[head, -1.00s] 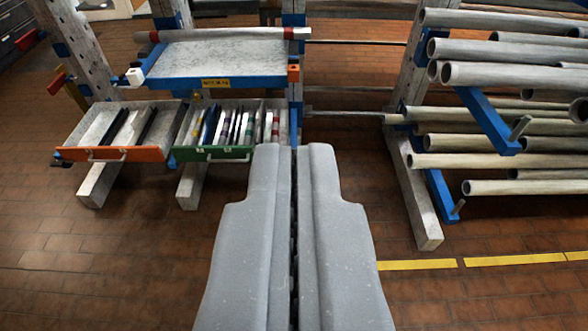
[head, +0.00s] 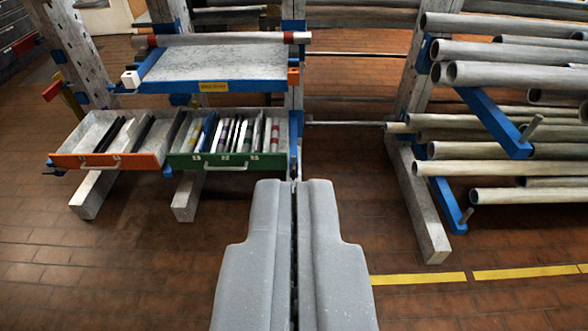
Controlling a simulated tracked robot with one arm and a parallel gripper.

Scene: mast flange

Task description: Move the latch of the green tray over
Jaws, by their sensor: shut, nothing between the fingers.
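The green tray (head: 240,160) hangs low in the rack at left of centre, holding several upright, book-like items. A pale handle (head: 226,168) shows on its green front. Beside its right end is a small dark piece with blue parts (head: 293,160), perhaps the latch; it is too small to tell. My gripper (head: 295,183) is shut and empty. Its tips show just below and to the right of the green tray's front, apparently apart from it.
An orange-fronted tray (head: 107,161) sits left of the green one. A blue-edged shelf (head: 215,86) with a roller (head: 222,38) is above. Grey pipes (head: 500,72) on blue arms stick out at the right. The tiled floor (head: 120,260) in front is open.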

